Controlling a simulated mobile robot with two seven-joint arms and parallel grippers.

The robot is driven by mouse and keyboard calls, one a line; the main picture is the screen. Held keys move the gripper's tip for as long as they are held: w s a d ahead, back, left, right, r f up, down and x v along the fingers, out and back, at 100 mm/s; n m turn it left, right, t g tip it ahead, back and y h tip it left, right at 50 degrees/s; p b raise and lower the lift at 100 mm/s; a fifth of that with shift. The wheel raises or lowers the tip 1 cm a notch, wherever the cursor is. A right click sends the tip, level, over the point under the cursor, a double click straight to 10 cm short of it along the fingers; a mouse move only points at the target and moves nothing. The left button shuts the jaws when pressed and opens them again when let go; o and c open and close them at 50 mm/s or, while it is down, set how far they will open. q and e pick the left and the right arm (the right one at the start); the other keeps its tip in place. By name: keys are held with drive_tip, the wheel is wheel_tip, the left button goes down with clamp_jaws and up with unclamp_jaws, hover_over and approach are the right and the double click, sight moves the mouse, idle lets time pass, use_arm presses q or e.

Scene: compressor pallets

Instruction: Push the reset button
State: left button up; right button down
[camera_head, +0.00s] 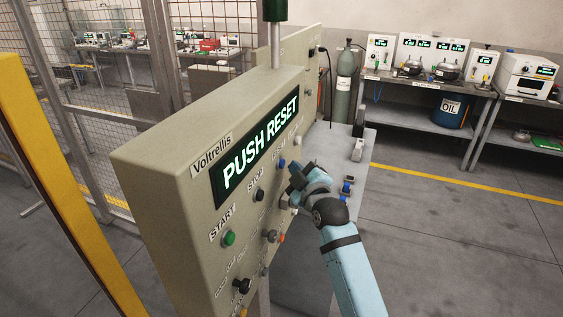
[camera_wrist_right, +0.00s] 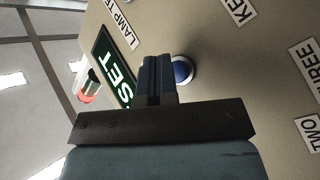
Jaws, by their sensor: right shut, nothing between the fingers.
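The beige Voltrellis control panel (camera_head: 165,165) has a lit display (camera_head: 262,152) reading "PUSH RESET". A blue button (camera_head: 282,163) sits below the display's right end; its own label is not readable. In the right wrist view the blue button (camera_wrist_right: 184,71) has a pale ring and lies just beyond and right of the fingertips. My right gripper (camera_head: 294,171) is shut and empty, close in front of the panel beside the blue button. Its closed fingers (camera_wrist_right: 157,68) partly cover the button's left edge; I cannot tell whether they touch it. My left gripper is not in view.
The panel also carries a green start button (camera_head: 229,238), a black stop button (camera_head: 259,195), a white button (camera_head: 297,140) and several knobs below. A yellow post (camera_head: 45,180) stands at left. A grey gas cylinder (camera_head: 345,75) and workbenches stand behind. Floor at right is clear.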

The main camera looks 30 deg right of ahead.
drive_tip(key=shift+w+a, duration=0.35)
drive_tip(key=shift+w, duration=0.05)
idle(0.9)
drive_tip(key=shift+s, duration=0.1)
drive_tip(key=shift+s+d+p, duration=0.5)
drive_tip(key=shift+s+d, duration=0.15)
drive_tip(key=shift+s, duration=0.05)
drive_tip(key=shift+s+d+p, duration=0.9)
drive_tip(key=shift+s+d, duration=1.05)
drive_tip(key=shift+s, duration=0.3)
